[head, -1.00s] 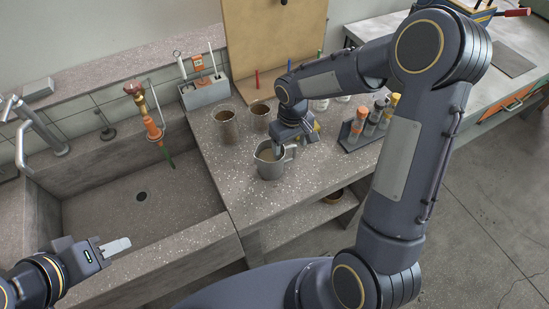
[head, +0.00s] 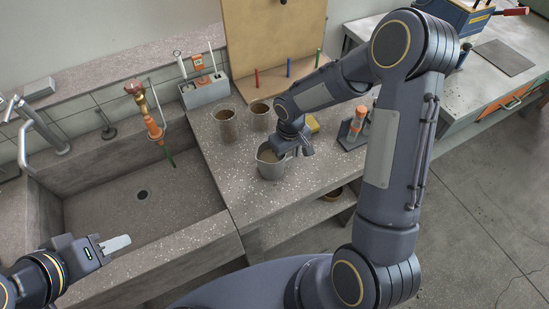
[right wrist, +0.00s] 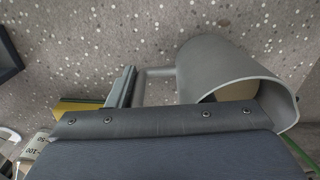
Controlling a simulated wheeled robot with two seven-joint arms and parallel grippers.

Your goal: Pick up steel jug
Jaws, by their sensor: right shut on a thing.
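The steel jug (head: 270,165) is a grey, spouted vessel with tan contents, near the front edge of the speckled counter right of the sink. It looks upright and on the counter. My right gripper (head: 297,150) is at its right side, shut on its handle. In the right wrist view the jug (right wrist: 222,72) shows its rim, and its handle (right wrist: 155,72) runs to a gripper finger (right wrist: 122,88); the other finger is hidden. My left gripper (head: 116,244) is empty over the sink's front edge, its finger gap not visible.
Two brown-filled beakers (head: 227,125) (head: 259,117) stand behind the jug. A yellow block (head: 312,125) and a vial rack (head: 350,139) are to the right, the rack partly behind my right arm. The sink (head: 105,190) lies left. The counter in front of the jug is clear.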

